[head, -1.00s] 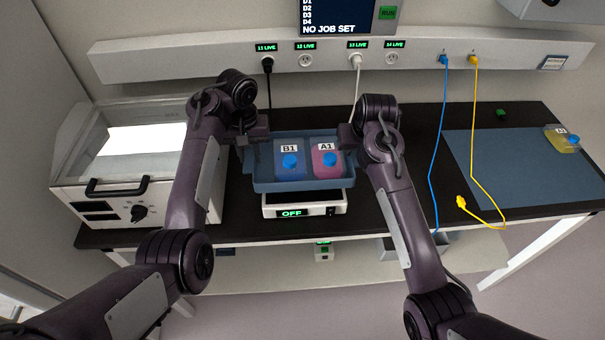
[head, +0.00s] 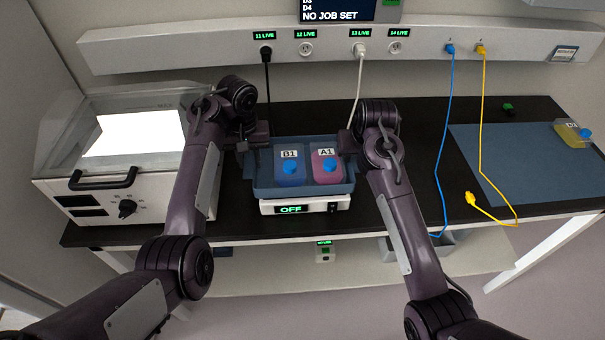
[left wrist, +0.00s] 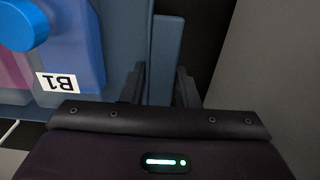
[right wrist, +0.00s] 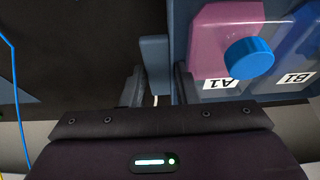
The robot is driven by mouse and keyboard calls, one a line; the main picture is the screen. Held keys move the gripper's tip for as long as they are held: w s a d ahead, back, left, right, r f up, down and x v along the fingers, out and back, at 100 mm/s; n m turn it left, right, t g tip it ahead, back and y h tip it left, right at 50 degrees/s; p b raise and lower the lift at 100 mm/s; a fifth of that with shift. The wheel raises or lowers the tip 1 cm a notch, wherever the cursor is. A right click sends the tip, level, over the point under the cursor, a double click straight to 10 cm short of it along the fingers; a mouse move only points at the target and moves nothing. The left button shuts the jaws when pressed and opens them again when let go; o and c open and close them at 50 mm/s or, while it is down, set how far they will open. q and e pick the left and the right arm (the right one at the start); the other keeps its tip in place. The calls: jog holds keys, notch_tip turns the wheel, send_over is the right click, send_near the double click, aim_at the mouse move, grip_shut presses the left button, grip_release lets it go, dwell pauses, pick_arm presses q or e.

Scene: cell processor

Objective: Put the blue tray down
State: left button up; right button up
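The blue tray (head: 304,189) is at the middle of the bench, over a white device (head: 268,207) whose display reads OFF. Whether it touches the device cannot be told. It carries a blue bottle labelled B1 (head: 291,171) and a pink bottle labelled A1 (head: 326,168), both with blue caps. My left gripper (head: 251,144) is shut on the tray's left side tab, seen between its fingers in the left wrist view (left wrist: 165,60). My right gripper (head: 349,144) is shut on the right tab, seen in the right wrist view (right wrist: 155,66).
A white machine (head: 130,202) with a clear lid stands at the left. Blue (head: 441,150) and yellow (head: 482,130) cables hang across the bench. Black and white power cords hang behind the tray.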

pick_arm(q)
jog(key=o, duration=0.4)
jog(key=shift+r, duration=0.15)
pick_arm(e)
jog(key=o, duration=0.4)
jog(key=shift+r, duration=0.2)
pick_arm(q)
jog(key=shift+r, duration=0.15)
pick_arm(e)
jog(key=shift+r, duration=0.1)
